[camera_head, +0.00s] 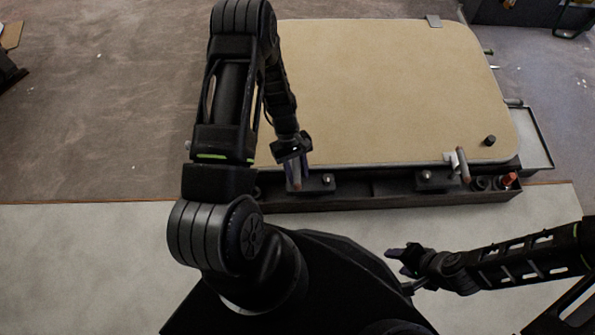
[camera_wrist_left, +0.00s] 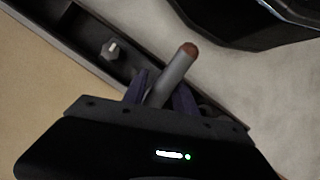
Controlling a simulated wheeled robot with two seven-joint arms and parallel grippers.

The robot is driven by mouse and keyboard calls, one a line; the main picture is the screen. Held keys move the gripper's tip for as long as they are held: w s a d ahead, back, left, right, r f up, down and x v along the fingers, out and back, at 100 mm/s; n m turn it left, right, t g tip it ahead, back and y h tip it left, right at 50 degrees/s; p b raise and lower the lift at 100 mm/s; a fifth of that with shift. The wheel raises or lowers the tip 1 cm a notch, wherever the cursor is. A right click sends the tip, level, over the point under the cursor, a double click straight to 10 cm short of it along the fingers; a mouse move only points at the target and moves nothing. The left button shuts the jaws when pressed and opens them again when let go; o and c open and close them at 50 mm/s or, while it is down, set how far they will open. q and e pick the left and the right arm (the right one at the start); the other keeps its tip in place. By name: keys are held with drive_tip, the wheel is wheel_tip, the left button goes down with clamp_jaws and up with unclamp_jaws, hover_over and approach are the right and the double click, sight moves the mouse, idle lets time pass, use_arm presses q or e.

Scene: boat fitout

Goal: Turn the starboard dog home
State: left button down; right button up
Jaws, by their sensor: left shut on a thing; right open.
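A large tan hatch panel (camera_head: 390,90) lies in a dark frame. My left gripper (camera_head: 294,182) is at its near edge, left of centre, shut on a dog's grey handle (camera_head: 295,184). In the left wrist view the handle (camera_wrist_left: 174,76) stands tilted between the purple fingers (camera_wrist_left: 160,92), its brown tip clear of them. The dog's base is hidden by the gripper. A second dog (camera_head: 460,165), grey with a brownish tip, is at the near right edge of the panel. My right gripper (camera_head: 396,262) is open and empty, well short of the frame.
A dark ledge (camera_head: 385,190) with bolt-like knobs (camera_head: 327,178) runs along the panel's near side. An orange-red piece (camera_head: 509,179) is at its right end. A small black knob (camera_head: 490,140) stands on the panel.

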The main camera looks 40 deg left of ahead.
use_arm(q)
drive_tip(key=c, duration=1.1)
unclamp_jaws()
drive_tip(key=shift+a+r, duration=0.1)
drive_tip(key=p+v, duration=0.2)
drive_tip(key=v, duration=0.5)
drive_tip(key=shift+w+r, duration=0.1)
drive_tip(key=shift+r, duration=0.2)
